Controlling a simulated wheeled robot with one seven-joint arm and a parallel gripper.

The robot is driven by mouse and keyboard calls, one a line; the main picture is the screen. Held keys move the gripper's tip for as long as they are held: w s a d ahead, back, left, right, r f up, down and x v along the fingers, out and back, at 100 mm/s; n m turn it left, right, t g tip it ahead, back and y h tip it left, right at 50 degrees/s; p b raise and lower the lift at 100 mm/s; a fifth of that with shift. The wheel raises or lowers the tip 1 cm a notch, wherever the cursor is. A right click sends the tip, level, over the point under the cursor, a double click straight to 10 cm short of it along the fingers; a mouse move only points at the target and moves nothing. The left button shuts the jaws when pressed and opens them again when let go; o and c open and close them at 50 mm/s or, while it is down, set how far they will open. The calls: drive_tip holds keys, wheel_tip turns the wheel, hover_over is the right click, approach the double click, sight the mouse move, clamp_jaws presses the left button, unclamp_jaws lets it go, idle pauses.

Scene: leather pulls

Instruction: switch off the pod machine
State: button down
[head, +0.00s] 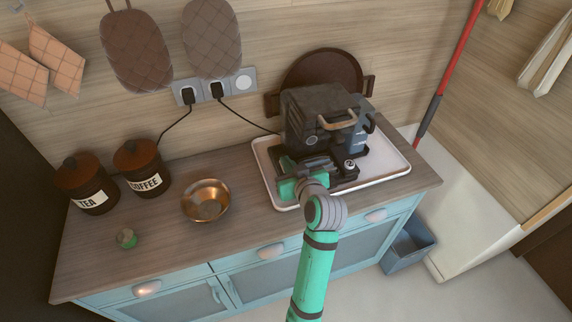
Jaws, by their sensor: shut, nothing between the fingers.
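The pod machine (314,108) is a dark, boxy appliance with a tan handle (338,122) on its front. It stands upright on a white tray (392,168) at the right part of the counter. A small round light-and-dark part (349,163) shows low at its right front; I cannot tell if it is the switch. My gripper (306,164) is shut and empty, at the lower front of the machine. It hides part of the machine's base, and I cannot tell whether it touches. The machine's on or off state cannot be read.
Cords run from the wall outlets (215,86). A round dark board (322,68) leans behind the machine.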

drive_tip(key=r, duration=0.1)
drive_tip(key=d+r, duration=0.1)
drive_tip(key=s+r, duration=0.1)
drive_tip(key=shift+d+r, duration=0.25)
drive_tip(key=shift+d, duration=0.05)
drive_tip(key=s+d, duration=0.1)
drive_tip(key=s, duration=0.8)
drive_tip(key=shift+d+r, duration=0.15)
drive_tip(key=shift+d, duration=0.25)
